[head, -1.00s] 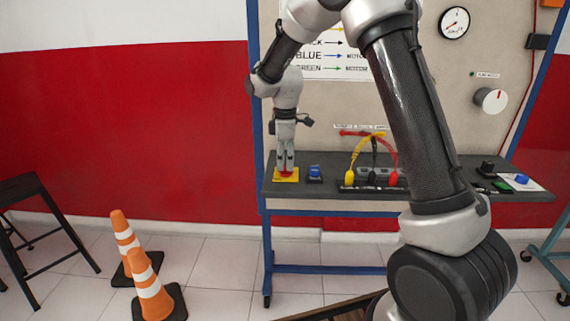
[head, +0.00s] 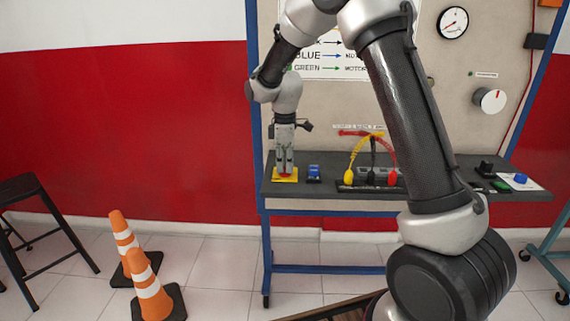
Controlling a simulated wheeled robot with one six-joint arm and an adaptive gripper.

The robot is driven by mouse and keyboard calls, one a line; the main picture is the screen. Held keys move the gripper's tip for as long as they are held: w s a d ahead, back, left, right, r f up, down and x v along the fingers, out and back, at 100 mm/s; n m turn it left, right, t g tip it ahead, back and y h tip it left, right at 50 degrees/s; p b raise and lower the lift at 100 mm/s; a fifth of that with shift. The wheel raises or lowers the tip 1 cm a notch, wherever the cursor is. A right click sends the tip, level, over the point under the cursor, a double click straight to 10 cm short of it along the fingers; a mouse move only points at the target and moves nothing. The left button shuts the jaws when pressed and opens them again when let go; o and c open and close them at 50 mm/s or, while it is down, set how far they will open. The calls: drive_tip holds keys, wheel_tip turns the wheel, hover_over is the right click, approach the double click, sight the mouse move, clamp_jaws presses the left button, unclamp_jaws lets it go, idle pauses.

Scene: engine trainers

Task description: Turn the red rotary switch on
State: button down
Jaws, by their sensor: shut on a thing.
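The red rotary switch (head: 285,177) sits on a yellow base plate (head: 293,180) at the left end of the dark shelf. Only a little of its red shows under my fingers. My gripper (head: 285,171) points straight down over it and is shut on the red switch. The fingers hide most of the knob, so I cannot tell which way it is turned.
A blue switch (head: 314,174) stands close to the right of the yellow plate. Yellow, black and red cables (head: 372,150) rise from a socket block further right. The shelf (head: 330,196) also holds small parts at its right end. Orange cones (head: 150,290) stand on the floor at left.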

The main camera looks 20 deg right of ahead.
drive_tip(key=m, duration=0.8)
drive_tip(key=shift+m, duration=0.3)
drive_tip(key=m, duration=0.4)
drive_tip(key=shift+m, duration=0.3)
drive_tip(key=m, duration=0.4)
drive_tip(key=shift+m, duration=0.3)
drive_tip(key=c, duration=1.4)
unclamp_jaws()
drive_tip(key=shift+c, duration=0.2)
